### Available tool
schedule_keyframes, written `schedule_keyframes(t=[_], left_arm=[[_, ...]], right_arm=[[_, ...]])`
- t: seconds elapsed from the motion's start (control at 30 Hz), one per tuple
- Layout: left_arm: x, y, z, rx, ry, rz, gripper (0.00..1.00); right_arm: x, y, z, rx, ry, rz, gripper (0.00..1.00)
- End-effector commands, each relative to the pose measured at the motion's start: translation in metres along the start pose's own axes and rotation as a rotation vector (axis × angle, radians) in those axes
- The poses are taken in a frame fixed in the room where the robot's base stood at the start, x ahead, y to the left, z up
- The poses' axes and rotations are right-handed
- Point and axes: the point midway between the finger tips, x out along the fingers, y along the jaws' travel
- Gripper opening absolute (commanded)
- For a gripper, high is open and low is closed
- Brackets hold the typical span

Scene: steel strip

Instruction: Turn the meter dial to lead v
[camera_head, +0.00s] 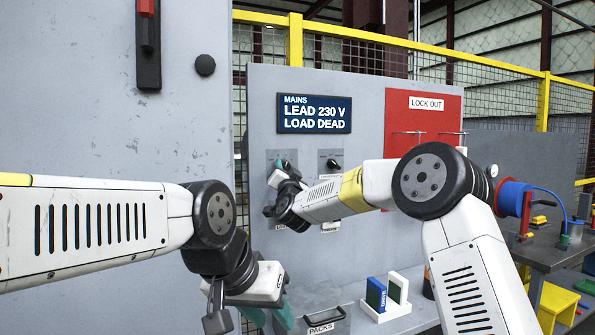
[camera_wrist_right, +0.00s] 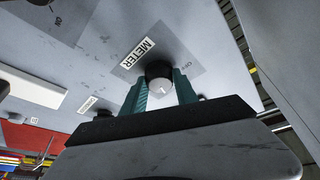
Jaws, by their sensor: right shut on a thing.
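In the head view, my right gripper (camera_head: 279,172) is at the upper left plate of the grey panel (camera_head: 355,215) and hides the dial there. The dial's setting is too small to read. The dark display (camera_head: 314,113) reads MAINS, LEAD 230 V, LOAD DEAD. My left gripper (camera_head: 268,313) hangs low at the left, its teal fingers apart and empty.
A black knob (camera_head: 332,163) sits right of my right gripper. A red LOCK OUT board (camera_head: 424,125) is further right. Below are a box marked PACKS (camera_head: 322,325) and a white holder (camera_head: 388,313) with blue and green packs. A grey cabinet (camera_head: 95,130) stands at the left.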

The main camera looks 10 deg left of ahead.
Motion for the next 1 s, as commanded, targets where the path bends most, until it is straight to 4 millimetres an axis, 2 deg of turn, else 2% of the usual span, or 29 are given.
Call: schedule_keyframes(t=[0.5,0.53,0.6,1.0], left_arm=[[0.0,0.0,0.0,0.0,0.0,0.0,0.36],[0.0,0.0,0.0,0.0,0.0,0.0,0.36],[0.0,0.0,0.0,0.0,0.0,0.0,0.36],[0.0,0.0,0.0,0.0,0.0,0.0,0.36]], right_arm=[[0.0001,0.0007,-0.0004,0.019,0.0,0.009,0.0],[0.0001,0.0008,-0.0004,0.019,0.0,0.009,0.41],[0.0001,0.0007,-0.0004,0.019,0.0,0.009,0.55],[-0.0043,0.0,0.0,0.018,-0.001,0.008,0.57]])
